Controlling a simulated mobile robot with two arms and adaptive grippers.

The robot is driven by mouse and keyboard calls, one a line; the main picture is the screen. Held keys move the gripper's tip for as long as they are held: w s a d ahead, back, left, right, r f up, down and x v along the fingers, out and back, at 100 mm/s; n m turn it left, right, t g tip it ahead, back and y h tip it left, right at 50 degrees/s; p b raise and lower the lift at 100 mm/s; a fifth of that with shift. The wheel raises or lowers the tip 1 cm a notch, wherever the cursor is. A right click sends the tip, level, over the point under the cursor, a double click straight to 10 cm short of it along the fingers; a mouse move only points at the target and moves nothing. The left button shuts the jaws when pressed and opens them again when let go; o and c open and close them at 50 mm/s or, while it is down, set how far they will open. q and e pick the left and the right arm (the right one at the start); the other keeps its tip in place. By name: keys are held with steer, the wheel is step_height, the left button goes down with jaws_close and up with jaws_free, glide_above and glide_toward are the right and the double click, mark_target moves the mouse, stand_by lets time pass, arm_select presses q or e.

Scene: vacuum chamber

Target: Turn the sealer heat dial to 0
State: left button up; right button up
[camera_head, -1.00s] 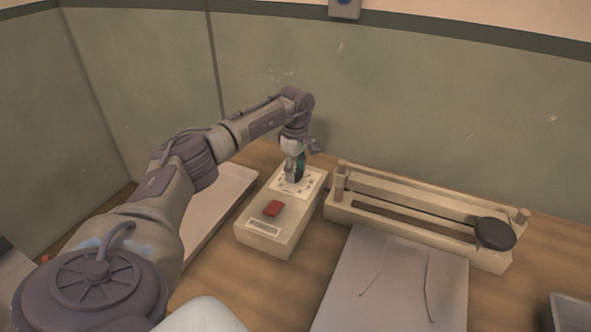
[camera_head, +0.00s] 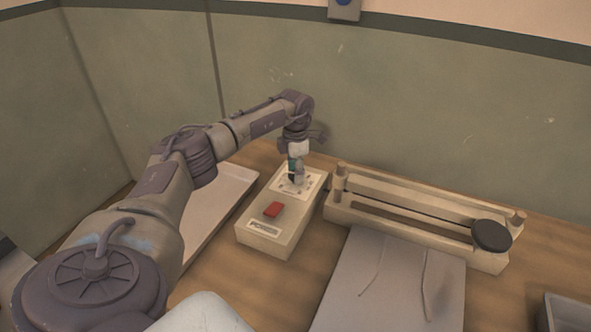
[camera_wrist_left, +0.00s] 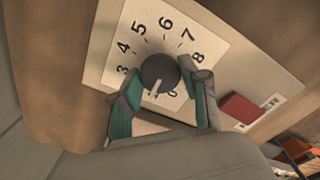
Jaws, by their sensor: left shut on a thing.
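The sealer heat dial (camera_wrist_left: 159,70) is a dark round knob with a white pointer, on a white numbered scale plate (camera_wrist_left: 118,66). Numbers 3 to 8 can be read; the lower ones are partly hidden by my fingers. In the wrist view the pointer points down and slightly left, close to a partly covered figure that looks like 0. My left gripper (camera_wrist_left: 161,90) is shut on the dial, one finger on each side. In the head view the left gripper (camera_head: 296,178) stands upright over the plate on the control box (camera_head: 272,238). My right gripper is not in view.
The box carries a red power switch (camera_head: 273,209). The sealer bar unit (camera_head: 415,222) with a black round knob (camera_head: 491,236) stands to the right. A grey sheet (camera_head: 390,285) lies in front, a pale tray (camera_head: 215,205) left. The wall is close behind.

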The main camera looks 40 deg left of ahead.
arm_select(q)
steer(key=n+p, duration=0.1)
steer(key=n, duration=0.3)
steer(key=shift+r+n, duration=0.15)
steer(key=shift+n, duration=0.15)
steer(key=shift+n+p, duration=0.6)
steer(key=shift+n, duration=1.6)
steer(key=o, duration=1.1)
steer(key=shift+o, duration=0.2)
step_height(320, 180, up, 12)
